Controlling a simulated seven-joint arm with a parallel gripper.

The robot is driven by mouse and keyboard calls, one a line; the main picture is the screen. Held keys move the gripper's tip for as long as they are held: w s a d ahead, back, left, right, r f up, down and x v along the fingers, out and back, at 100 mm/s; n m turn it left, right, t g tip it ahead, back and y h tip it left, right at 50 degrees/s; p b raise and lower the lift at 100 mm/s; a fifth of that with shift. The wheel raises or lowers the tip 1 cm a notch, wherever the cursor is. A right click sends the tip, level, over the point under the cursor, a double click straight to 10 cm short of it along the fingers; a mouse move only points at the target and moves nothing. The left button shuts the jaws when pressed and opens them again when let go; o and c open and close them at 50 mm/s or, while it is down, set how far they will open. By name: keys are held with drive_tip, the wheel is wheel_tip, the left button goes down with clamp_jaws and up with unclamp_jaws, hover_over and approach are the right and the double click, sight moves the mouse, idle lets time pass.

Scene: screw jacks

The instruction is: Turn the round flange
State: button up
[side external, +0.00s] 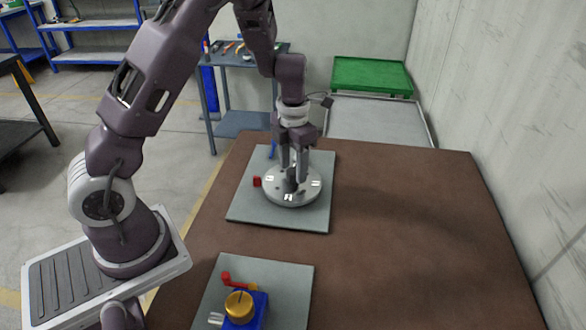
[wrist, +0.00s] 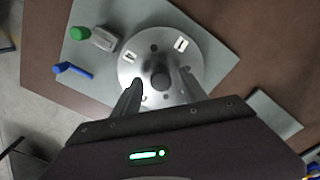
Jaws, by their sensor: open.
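The round flange (wrist: 160,59) is a silver disc with holes and a raised dark hub at its centre. In the side external view the flange (side external: 308,190) lies on a grey plate on the brown table. My gripper (side external: 294,180) points down over it, with the fingertips low at the hub. In the wrist view my gripper (wrist: 160,82) is open, with one finger on each side of the hub. I cannot tell whether the fingers touch the hub or the disc. Part of the hub is hidden by the fingers in the side external view.
A grey fitting with a green knob (wrist: 80,33) and a blue handle (wrist: 74,71) sit beside the flange. A red part (side external: 257,182) is at its left. A blue device with a yellow knob (side external: 239,304) stands on a nearer plate. The table's right side (side external: 410,220) is clear.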

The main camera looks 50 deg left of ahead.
drive_tip(key=shift+f, duration=0.6)
clamp_jaws()
idle(1.0)
